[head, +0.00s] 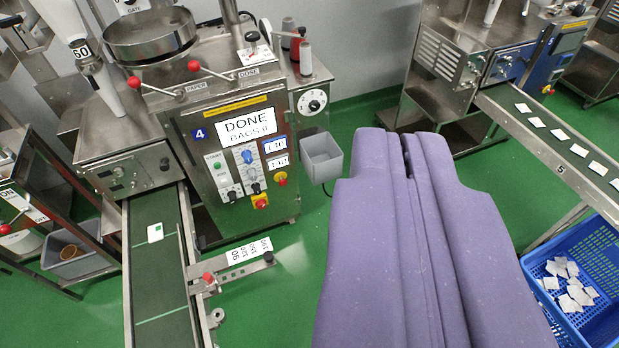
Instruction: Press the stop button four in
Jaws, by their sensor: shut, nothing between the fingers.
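The machine marked 4 (238,160) stands left of centre, its display reading "DONE" and "BAGS" with a number. I cannot read which is labelled stop. A green button (217,166) sits under the word START. My purple gripper (406,141) is shut and empty, right of the machine in the picture and apart from both red controls.
A grey bin (322,157) hangs on the machine's right side. A dark conveyor (158,270) with one teabag runs forward at left. A lever arm with number labels (240,257) juts out low. At right are another conveyor (553,134) and a blue crate (590,243) of teabags.

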